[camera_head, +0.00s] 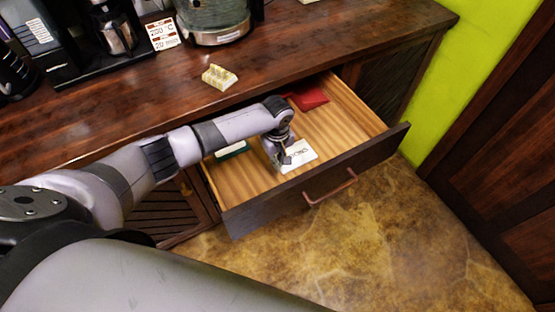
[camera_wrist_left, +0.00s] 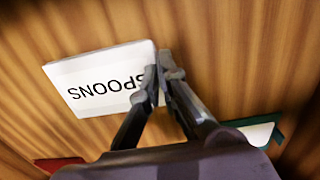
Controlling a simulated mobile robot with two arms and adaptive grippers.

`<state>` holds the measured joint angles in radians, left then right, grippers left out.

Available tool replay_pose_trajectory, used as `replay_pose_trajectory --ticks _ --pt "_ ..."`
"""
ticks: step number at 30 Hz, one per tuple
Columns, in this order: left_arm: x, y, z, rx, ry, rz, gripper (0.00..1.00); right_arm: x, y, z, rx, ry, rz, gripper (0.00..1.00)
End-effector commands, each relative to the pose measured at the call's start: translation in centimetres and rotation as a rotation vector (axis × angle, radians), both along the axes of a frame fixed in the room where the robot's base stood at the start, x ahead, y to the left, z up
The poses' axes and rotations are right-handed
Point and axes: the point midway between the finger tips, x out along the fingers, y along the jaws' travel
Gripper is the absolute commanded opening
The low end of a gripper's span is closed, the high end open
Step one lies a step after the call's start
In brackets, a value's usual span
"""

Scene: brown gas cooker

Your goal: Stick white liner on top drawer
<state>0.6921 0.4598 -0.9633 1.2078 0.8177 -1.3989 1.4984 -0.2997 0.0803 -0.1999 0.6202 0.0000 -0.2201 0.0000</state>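The white liner (camera_head: 299,155) is a flat white card that reads SPOONS. It is in the open top drawer (camera_head: 355,115), near the front panel, with wood showing around it. In the left wrist view the liner (camera_wrist_left: 95,80) is upside down. My left gripper (camera_head: 284,158) points down into the drawer at the liner's left side. In the left wrist view its fingertips (camera_wrist_left: 160,76) are close together at the liner's edge, one on each side, and cover part of the lettering. Whether the liner touches the drawer floor is hard to tell. My right gripper is not in view.
A red item (camera_head: 308,96) lies at the drawer's back and a green-edged item (camera_head: 232,150) at its left. The drawer front has a copper handle (camera_head: 331,188). A yellow-white block (camera_head: 219,77), a coffee machine (camera_head: 116,35) and a glass pot (camera_head: 213,15) stand on the counter.

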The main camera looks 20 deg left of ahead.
Motion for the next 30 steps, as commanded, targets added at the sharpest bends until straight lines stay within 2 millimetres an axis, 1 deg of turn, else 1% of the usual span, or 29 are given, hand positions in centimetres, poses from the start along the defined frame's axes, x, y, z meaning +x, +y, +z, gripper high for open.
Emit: replay_pose_trajectory --ticks 6,14,15,25,30 --pt "-0.06 -0.02 -0.05 -0.001 0.002 0.001 0.00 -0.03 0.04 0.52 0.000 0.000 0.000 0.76" --pt "-0.04 0.00 -0.14 -0.001 0.001 0.000 0.00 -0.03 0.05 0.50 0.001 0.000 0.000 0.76" --pt "-0.03 0.00 -0.14 0.000 0.000 0.000 0.05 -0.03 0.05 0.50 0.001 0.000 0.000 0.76" --pt "-0.03 0.00 -0.13 0.000 0.000 0.000 0.27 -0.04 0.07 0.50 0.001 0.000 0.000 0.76" --pt "-0.01 0.00 -0.12 0.000 0.000 0.000 0.28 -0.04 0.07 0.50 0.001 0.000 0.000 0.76"
